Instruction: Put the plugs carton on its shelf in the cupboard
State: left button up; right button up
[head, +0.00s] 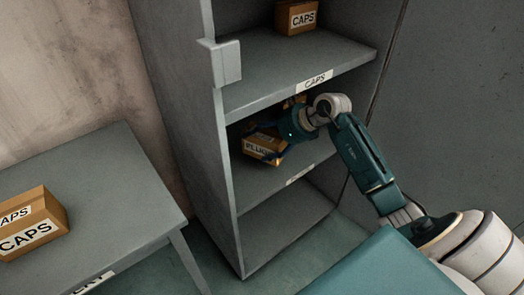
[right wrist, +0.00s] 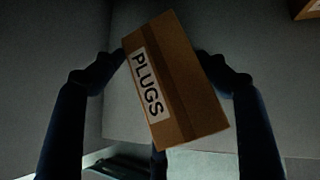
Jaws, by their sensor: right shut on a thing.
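The plugs carton (head: 260,148), a small brown box with a white PLUGS label, is inside the cupboard (head: 182,110), in the compartment below the CAPS shelf. My right gripper (head: 266,143) is shut on it, reaching in from the right. In the right wrist view the carton (right wrist: 172,82) sits tilted between the two side fingers of the right gripper (right wrist: 165,65). The shelf board (head: 262,180) under it has a label (head: 299,175) too small to read. I cannot tell whether the carton touches this board. My left gripper is not in view.
A CAPS carton (head: 296,17) stands on the CAPS shelf (head: 290,62) above. Another carton (head: 294,101) shows partly behind my right gripper. A grey table (head: 110,180) at the left bears a CAPS carton (head: 32,222). The lowest compartment (head: 285,228) looks empty.

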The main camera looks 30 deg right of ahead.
aim_at(281, 141)
notch_tip(281, 141, down, 4)
jog(key=shift+w+r+b, duration=0.1)
jog(key=shift+b, duration=0.3)
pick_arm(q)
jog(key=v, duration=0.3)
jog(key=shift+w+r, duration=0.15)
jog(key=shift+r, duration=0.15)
pick_arm(e)
jog(key=shift+w, duration=0.15)
jog(key=shift+f, duration=0.2)
jog(key=o, duration=1.6)
jog(key=shift+f, duration=0.1)
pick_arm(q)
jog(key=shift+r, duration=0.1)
pick_arm(e)
jog(key=shift+o, duration=0.3)
jog(key=shift+s+d+r, duration=0.1)
jog(key=shift+s+r, duration=0.1)
jog(key=shift+r, duration=0.05)
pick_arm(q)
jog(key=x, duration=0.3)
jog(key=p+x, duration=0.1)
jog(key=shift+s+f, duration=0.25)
pick_arm(e)
jog(key=v, duration=0.7)
